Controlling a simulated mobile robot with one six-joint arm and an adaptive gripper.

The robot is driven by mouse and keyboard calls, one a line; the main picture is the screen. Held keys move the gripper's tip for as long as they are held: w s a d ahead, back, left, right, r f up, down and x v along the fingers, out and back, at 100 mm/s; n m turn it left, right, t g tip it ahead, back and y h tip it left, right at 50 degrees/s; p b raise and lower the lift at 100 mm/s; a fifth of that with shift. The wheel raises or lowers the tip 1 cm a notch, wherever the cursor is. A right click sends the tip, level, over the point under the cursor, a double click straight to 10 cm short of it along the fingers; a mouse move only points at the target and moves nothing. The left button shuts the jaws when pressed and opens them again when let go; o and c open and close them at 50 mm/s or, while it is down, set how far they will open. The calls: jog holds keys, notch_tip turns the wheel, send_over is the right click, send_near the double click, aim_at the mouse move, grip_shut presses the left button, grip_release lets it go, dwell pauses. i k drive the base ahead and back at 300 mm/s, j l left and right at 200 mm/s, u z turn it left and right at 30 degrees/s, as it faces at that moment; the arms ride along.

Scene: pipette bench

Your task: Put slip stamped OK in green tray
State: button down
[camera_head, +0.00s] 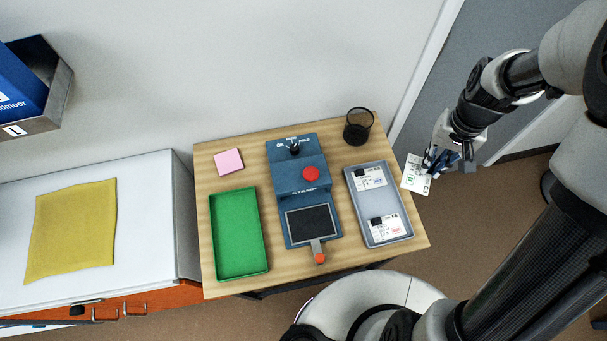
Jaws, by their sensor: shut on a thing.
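My gripper (434,160) is shut on a white slip (415,178) at the right, held out past the right edge of the table. The slip bears dark print and a small green mark; I cannot read whether the mark says OK. The green tray (240,268) lies empty at the left of the wooden table. Two more slips lie in the grey tray (352,206): an upper slip (374,180) with a green mark and a lower slip (391,227) with a reddish mark. Each has a black piece at its left end.
A blue device (289,180) with a red button (311,173), dark pad (310,222) and orange-tipped lever (319,256) stands between the trays. A black mesh cup (358,126) and pink notes (229,161) are at the back. A yellow cloth (72,230) lies on the left cabinet.

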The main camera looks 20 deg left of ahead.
aim_at(238, 233)
jog(key=k+j+z, duration=0.15)
jog(key=k+j, duration=0.15)
jog(key=k+j+z, duration=0.1)
jog(key=k, duration=0.4)
jog(key=k+j+z, duration=0.15)
jog(key=k+j, duration=0.15)
jog(key=j+z, duration=0.2)
jog(key=j, duration=1)
